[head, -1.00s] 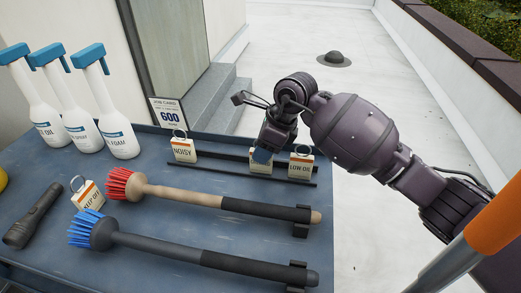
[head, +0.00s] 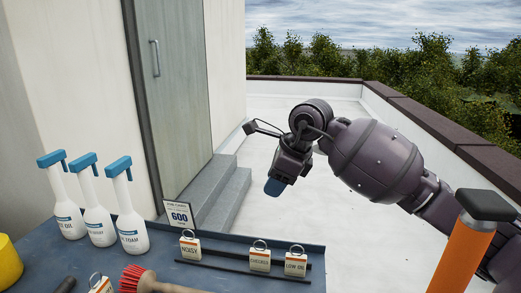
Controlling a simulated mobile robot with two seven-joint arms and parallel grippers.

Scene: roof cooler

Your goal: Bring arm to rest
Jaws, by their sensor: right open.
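My right arm reaches in from the right in the head view. My right gripper (head: 275,186) points down in the air, clear of the table and above the row of tags. It is open, and nothing shows in it. A NOISY tag (head: 190,249), a second tag (head: 260,260) with small print and a LOW OIL tag (head: 295,264) stand along a dark rail at the back of the blue table (head: 225,285). My left gripper is not in view.
Three white spray bottles with blue heads (head: 101,218) stand at the left. A 600 card (head: 179,216) stands at the table's back edge. A red-bristled brush (head: 134,279) lies in front. A grey door (head: 170,90) and steps (head: 225,195) are behind. An orange post (head: 462,255) stands at lower right.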

